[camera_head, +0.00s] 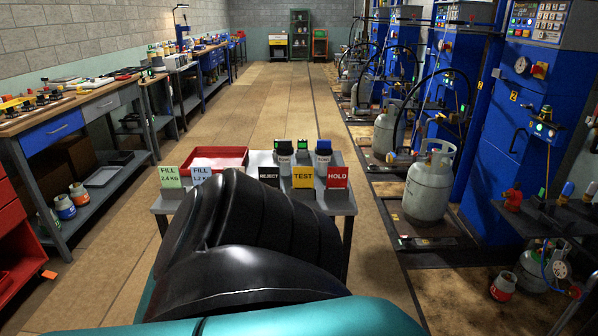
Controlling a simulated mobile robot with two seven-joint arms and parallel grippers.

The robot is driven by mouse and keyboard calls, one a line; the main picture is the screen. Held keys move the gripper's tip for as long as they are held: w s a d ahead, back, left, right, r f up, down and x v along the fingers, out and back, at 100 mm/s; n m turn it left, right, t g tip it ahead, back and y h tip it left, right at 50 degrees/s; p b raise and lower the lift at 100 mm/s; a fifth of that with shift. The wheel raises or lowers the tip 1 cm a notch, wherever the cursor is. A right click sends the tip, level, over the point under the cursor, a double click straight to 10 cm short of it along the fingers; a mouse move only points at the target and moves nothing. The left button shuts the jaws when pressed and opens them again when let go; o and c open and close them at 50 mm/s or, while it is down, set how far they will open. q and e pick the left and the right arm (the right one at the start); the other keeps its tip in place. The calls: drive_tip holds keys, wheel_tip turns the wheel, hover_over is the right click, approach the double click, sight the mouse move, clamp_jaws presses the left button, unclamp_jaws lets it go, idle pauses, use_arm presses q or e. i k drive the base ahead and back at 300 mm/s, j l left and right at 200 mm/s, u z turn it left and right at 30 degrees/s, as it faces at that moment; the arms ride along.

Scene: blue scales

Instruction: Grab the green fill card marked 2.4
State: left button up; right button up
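The green fill card (171,177) reads "FILL 2.4 KG". It stands upright at the left end of the front row of cards on a small grey table (343,207). A light blue card (201,177) marked "FILL 1.2 KG" stands right beside it. A black and teal part of my own body fills the lower middle and covers much of the table's front. Neither of my grippers is in view.
Black REJECT (269,175), yellow TEST (303,178) and red HOLD (338,178) cards stand to the right. A red tray (241,153) lies behind. A gas cylinder (427,190) stands right of the table. A workbench (75,112) is on the left; open floor lies beyond.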

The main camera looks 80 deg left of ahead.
sight(169, 177)
drive_tip(key=u, duration=3.2)
